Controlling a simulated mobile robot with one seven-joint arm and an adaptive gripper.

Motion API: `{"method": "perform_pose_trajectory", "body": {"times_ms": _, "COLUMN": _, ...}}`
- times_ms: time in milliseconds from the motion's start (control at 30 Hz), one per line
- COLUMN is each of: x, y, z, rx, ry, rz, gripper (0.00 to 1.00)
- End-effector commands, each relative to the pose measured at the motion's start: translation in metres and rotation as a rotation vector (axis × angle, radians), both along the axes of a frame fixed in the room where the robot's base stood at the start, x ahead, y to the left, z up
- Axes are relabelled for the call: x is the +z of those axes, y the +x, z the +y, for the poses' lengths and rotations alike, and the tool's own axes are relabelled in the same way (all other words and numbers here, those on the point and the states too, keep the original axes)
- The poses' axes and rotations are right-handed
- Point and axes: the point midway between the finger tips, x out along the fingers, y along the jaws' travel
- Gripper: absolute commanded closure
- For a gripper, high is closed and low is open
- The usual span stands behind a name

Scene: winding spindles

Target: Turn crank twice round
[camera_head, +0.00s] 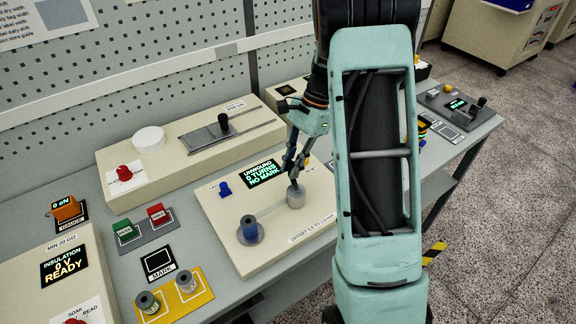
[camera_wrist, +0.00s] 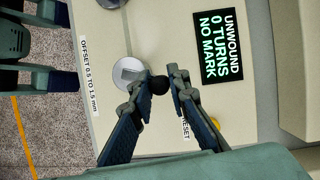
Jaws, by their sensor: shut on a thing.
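The crank is a grey round hub (camera_head: 296,199) on the beige winder box, with a black knob (camera_wrist: 159,85) beside the hub in the wrist view. My gripper (camera_head: 293,178) comes down from above over the crank. In the wrist view its two fingertips (camera_wrist: 161,79) stand on either side of the black knob, and it is shut on it.
A yellow tray (camera_head: 173,302) with two spools lies at the front left. A box with a black-knobbed slide (camera_head: 222,133) stands behind.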

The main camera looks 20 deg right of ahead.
Motion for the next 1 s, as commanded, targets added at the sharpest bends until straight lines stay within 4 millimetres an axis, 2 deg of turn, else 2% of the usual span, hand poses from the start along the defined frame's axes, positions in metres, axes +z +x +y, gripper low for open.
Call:
{"method": "perform_pose_trajectory", "body": {"times_ms": 300, "x": 0.0008, "y": -0.0001, "z": -0.0071, "rx": -0.13, "ry": 0.0, "rz": -0.003, "gripper": 1.0}}
{"method": "perform_pose_trajectory", "body": {"times_ms": 867, "x": 0.0006, "y": -0.0004, "z": -0.0083, "rx": -0.157, "ry": -0.001, "rz": -0.003, "gripper": 1.0}}
{"method": "perform_pose_trajectory", "body": {"times_ms": 900, "x": 0.0006, "y": -0.0004, "z": -0.0083, "rx": -0.157, "ry": -0.001, "rz": -0.003, "gripper": 0.81}}
{"method": "perform_pose_trajectory", "body": {"times_ms": 1000, "x": 0.0005, "y": -0.0005, "z": -0.0083, "rx": -0.157, "ry": -0.001, "rz": -0.003, "gripper": 0.7}}
